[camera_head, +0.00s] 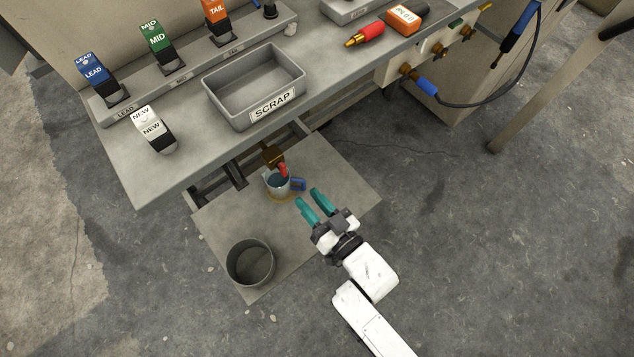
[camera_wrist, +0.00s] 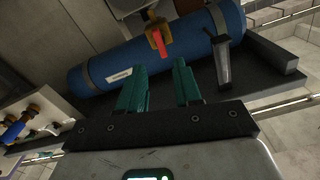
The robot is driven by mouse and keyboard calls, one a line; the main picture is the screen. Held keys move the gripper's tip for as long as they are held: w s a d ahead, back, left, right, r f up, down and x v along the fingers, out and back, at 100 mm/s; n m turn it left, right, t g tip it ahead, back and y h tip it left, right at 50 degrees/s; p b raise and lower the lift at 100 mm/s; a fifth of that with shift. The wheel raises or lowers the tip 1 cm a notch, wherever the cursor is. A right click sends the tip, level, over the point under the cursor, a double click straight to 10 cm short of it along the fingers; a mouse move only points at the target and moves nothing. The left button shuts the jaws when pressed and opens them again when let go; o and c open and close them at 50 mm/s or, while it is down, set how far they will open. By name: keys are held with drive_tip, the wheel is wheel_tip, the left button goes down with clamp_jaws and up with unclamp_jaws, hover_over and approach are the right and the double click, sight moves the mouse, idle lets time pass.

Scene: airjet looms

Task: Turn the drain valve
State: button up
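The drain valve is a brass body (camera_head: 272,154) with a red lever (camera_head: 283,171) under the bench edge. My gripper (camera_head: 307,196) has teal fingers, spread apart and empty. It is to the lower right of the mug in the head view, apart from the lever. The fingers (camera_wrist: 160,66) also show open in the wrist view.
A blue cylinder (camera_wrist: 190,38) with dark straps lies behind the lever in the wrist view. A grey bucket (camera_head: 250,263) stands on the floor plate (camera_head: 345,190). The bench (camera_head: 185,178) overhangs the valve and holds a scrap tray (camera_head: 226,117).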

sight(286, 172)
drive_tip(key=shift+b+x, duration=1.2)
drive_tip(key=shift+x, duration=2.8)
drive_tip(key=shift+a, duration=0.1)
drive_tip(key=shift+c, duration=0.3)
clamp_jaws()
